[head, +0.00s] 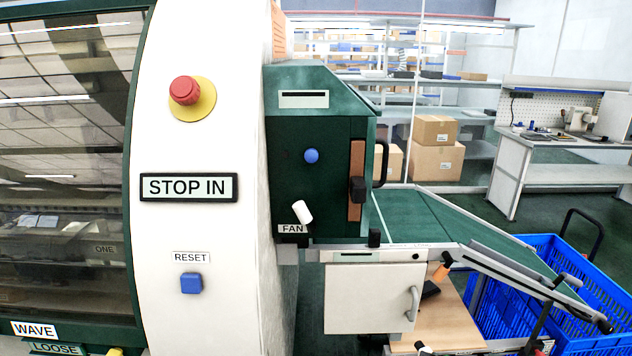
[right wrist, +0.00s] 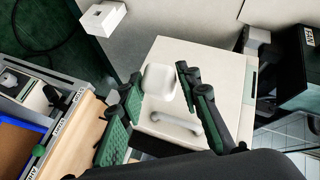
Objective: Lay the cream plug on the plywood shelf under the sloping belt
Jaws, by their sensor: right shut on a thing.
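My right gripper (right wrist: 160,98), with green-padded fingers, shows in the right wrist view. It is shut on a cream-white block with rounded edges, the cream plug (right wrist: 160,80), held up in front of a white cabinet door with a handle. The plywood shelf (head: 452,325) shows at the lower right of the head view, under the sloping belt (head: 440,222). In the right wrist view the plywood (right wrist: 78,142) shows at the lower left, apart from the plug. I cannot make out either gripper in the head view, and my left gripper is in no view.
The white cabinet door (head: 368,300) with its handle stands left of the shelf. A dark object (head: 430,290) is at the shelf's back left. The belt's metal rail (head: 505,272) slopes down above the shelf towards a blue crate (head: 597,265). Front shelf surface looks bare.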

